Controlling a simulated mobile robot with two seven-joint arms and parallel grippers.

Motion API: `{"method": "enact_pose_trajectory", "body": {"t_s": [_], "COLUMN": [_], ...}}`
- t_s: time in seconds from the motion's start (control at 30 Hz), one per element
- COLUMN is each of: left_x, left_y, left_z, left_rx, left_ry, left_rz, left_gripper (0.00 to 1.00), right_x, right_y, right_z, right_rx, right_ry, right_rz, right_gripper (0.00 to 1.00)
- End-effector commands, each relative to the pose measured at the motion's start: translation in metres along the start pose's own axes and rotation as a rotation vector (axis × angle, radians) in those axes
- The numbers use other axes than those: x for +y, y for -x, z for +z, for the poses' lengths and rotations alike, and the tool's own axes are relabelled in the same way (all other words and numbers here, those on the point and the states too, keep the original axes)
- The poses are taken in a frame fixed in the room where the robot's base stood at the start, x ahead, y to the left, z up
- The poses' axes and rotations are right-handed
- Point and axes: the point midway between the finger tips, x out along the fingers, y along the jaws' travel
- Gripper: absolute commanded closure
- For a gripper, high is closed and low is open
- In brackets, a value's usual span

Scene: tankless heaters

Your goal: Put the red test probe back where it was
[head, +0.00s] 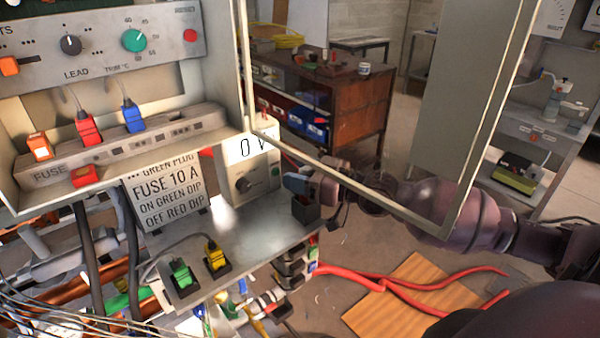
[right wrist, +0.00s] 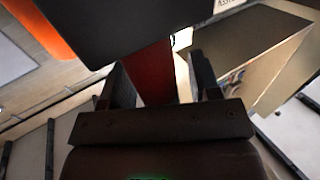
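The red test probe (right wrist: 150,78) shows in the right wrist view as a red bar between my right gripper's two fingers. Its far end runs behind a dark block (right wrist: 150,25). My right gripper (head: 296,184) is open around the probe, with a narrow gap at the right finger. In the head view the gripper hangs just above a small dark holder (head: 306,211) on the right end of the grey shelf (head: 248,232), beside the "0 V" meter (head: 246,180). The probe is hidden there, and I cannot tell how deep it sits. My left gripper is out of view.
The open cabinet door frame (head: 352,168) crosses in front of my right arm. A fuse sign (head: 168,195) and green (head: 181,274) and yellow plugs (head: 215,256) are on the shelf's left.

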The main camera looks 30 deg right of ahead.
Motion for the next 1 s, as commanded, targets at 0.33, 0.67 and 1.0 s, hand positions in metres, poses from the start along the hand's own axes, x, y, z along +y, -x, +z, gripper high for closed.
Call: {"method": "enact_pose_trajectory", "body": {"t_s": [0.33,0.67,1.0], "left_x": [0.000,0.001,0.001], "left_y": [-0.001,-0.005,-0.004], "left_z": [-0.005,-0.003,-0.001], "left_rx": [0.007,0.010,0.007], "left_ry": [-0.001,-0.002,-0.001], "left_rz": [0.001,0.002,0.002], "left_gripper": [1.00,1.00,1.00], "right_x": [0.000,0.000,0.000], "right_y": [0.002,0.043,0.086], "right_z": [-0.003,-0.001,-0.001], "right_rx": [-0.001,-0.006,-0.006], "right_ry": [0.000,0.001,0.000], "right_rz": [0.000,0.002,0.002], "right_gripper": [0.44,0.44,0.44]}}
